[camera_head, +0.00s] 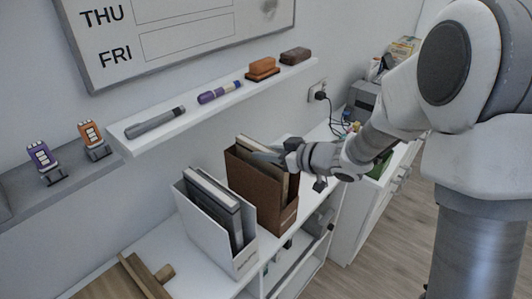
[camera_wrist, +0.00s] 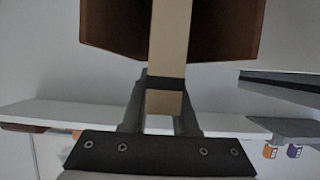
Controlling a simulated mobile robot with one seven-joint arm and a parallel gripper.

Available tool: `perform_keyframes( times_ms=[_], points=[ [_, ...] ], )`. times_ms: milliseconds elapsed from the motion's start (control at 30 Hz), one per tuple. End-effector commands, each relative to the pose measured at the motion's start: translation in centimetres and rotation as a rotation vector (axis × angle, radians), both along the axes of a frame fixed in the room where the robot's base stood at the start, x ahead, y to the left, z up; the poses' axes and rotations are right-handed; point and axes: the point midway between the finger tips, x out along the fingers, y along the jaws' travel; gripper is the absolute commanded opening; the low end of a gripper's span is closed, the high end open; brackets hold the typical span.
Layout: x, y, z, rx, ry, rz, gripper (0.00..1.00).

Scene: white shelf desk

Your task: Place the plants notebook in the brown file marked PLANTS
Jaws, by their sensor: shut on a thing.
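The brown file (camera_head: 248,181) stands upright on the white desk, open at its top. Its marking is too small to read. My gripper (camera_head: 281,157) is at the file's upper right opening. In the wrist view, my gripper (camera_wrist: 163,108) is shut on a tan notebook (camera_wrist: 170,45) seen edge-on. The notebook overlaps the brown file (camera_wrist: 112,25), with brown walls showing on both sides of it. In the head view, tan and grey edges show in the file's opening, partly hidden by my gripper. The notebook's lower part and cover are hidden.
A white file (camera_head: 205,236) with books stands just left of the brown one. A wall shelf (camera_head: 215,105) with a grey marker, a purple marker and erasers runs above. A wooden object (camera_head: 128,280) lies at the front left. A cluttered cabinet stands at the right.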

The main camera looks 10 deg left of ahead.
Motion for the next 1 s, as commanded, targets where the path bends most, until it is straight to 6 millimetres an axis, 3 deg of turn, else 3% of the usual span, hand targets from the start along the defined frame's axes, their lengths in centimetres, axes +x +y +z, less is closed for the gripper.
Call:
perform_keyframes(
  times_ms=[167,200,333,700,1000],
  points=[
    [0.0,0.0,-0.3,0.002,-0.002,0.0,0.0],
    [0.0,0.0,-0.4,0.0,0.0,0.0,0.33],
    [0.0,0.0,-0.3,0.0,0.0,0.0,0.56],
    [0.0,0.0,0.3,0.0,-0.001,0.0,0.57],
    [-2.5,-4.4,2.4,0.0,-0.002,-0.004,0.57]
  ],
)
